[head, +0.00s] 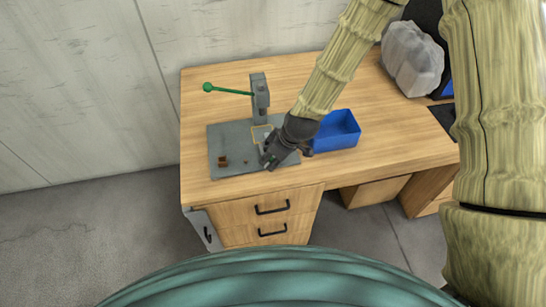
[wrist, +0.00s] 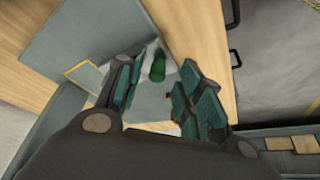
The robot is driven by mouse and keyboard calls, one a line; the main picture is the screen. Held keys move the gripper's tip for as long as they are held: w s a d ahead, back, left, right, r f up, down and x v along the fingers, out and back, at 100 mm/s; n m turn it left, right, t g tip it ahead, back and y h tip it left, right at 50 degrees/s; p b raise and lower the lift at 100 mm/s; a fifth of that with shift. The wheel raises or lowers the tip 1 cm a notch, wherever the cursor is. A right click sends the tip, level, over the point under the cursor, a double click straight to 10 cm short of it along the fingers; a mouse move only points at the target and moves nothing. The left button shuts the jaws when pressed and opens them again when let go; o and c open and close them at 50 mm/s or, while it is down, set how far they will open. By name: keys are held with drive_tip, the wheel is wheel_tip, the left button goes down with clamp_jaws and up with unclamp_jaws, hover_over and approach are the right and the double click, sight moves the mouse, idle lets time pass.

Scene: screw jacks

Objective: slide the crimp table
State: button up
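The grey press (head: 261,98) stands on a grey base plate (head: 230,140) on the desk, its long green-knobbed lever (head: 230,91) pointing left. A yellow outline on the plate lies in front of the press; it also shows in the wrist view (wrist: 82,72). A light grey block, likely the crimp table (wrist: 146,84), shows between my fingers with a green handle (wrist: 158,68) on it. My gripper (head: 274,162) is low over the plate's front right, its fingers (wrist: 163,88) apart around the green handle. I cannot tell whether either finger touches it. My gripper hides part of this area in the head view.
A small brown piece (head: 223,160) sits on the plate's front left. A blue bin (head: 337,131) stands close to my gripper on the right. A crumpled grey bag-like object (head: 411,60) is at the back right. The desk (head: 375,120) has bare wood between.

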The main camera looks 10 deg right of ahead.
drive_tip(key=v, duration=1.2)
idle(0.6)
drive_tip(key=s+d+f+m+g+h, duration=0.1)
drive_tip(key=s+d+f+m, duration=0.2)
drive_tip(key=s+f, duration=0.45)
drive_tip(key=s+d+f+m+g+h, duration=0.1)
drive_tip(key=s+d+f+m, duration=0.3)
drive_tip(key=f, duration=0.6)
drive_tip(key=s+d+f+m, duration=0.1)
drive_tip(key=s+d+f, duration=0.1)
drive_tip(key=s+f, duration=0.3)
drive_tip(key=s+d+f+m+h, duration=0.1)
drive_tip(key=s+f, duration=0.4)
drive_tip(key=s, duration=0.6)
drive_tip(key=shift+s+d+f+m+g, duration=0.2)
drive_tip(key=shift+d+m+g, duration=0.2)
drive_tip(key=shift+d+m, duration=0.5)
